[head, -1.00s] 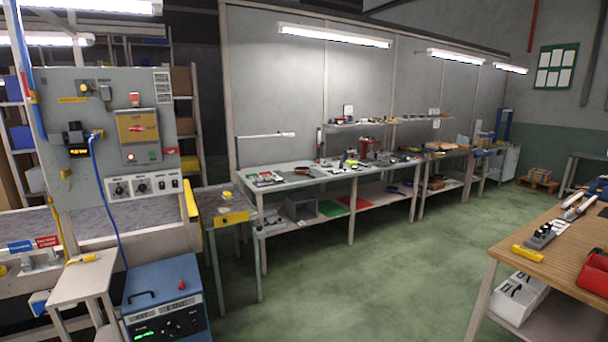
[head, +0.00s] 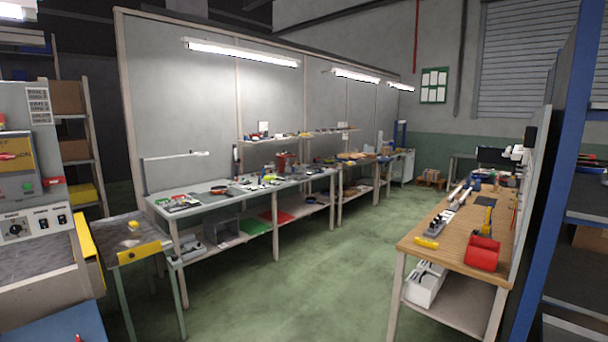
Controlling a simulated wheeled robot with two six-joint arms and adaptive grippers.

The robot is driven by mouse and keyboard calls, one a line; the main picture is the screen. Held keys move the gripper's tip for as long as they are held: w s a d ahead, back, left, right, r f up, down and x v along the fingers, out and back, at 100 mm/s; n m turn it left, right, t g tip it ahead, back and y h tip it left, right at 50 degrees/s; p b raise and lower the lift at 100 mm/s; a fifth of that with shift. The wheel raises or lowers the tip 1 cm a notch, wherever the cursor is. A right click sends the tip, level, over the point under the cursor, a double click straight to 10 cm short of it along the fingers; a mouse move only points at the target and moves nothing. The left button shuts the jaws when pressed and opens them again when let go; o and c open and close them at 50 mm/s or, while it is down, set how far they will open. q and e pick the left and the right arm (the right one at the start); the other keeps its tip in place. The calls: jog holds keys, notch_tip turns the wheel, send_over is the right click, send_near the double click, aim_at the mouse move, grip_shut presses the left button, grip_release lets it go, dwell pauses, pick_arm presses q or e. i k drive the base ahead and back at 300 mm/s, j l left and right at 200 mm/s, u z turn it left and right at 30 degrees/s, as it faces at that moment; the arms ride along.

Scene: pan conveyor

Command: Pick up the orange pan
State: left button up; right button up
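A small dark round thing with an orange-red edge (head: 218,190) lies on the top of the long grey workbench (head: 160,201), towards its left end. It may be the orange pan, but it is too small and far off to be sure. Other small items lie close to it on the same top. Neither of my grippers is in view, and nothing is seen being held.
A control panel (head: 28,190) and a small side table with a yellow block (head: 139,252) stand at the left. A wooden bench (head: 455,235) with a red bin (head: 483,253) stands at the right, beside a blue-framed rack (head: 548,190). Green floor (head: 300,290) between the benches is clear.

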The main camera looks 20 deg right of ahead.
aim_at(224, 192)
jog(key=i+l+z, duration=0.35)
jog(key=i, duration=0.2)
jog(key=i+z, duration=0.35)
jog(key=i, duration=0.9)
jog(key=i+l+u, duration=0.1)
jog(key=i, duration=0.6)
jog(key=i+l, duration=0.15)
jog(key=i, duration=0.5)
jog(key=i+l+u, duration=0.1)
jog(key=i, duration=0.6)
jog(key=i+l+u, duration=0.15)
jog(key=i+u, duration=0.25)
jog(key=i+l+u, duration=0.2)
jog(key=u, duration=0.25)
jog(key=i+l+u, duration=0.6)
jog(key=l+u, duration=0.2)
jog(key=i+l+u, duration=0.15)
jog(key=l+u, duration=0.7)
jog(key=l, duration=0.25)
jog(key=i, duration=0.05)
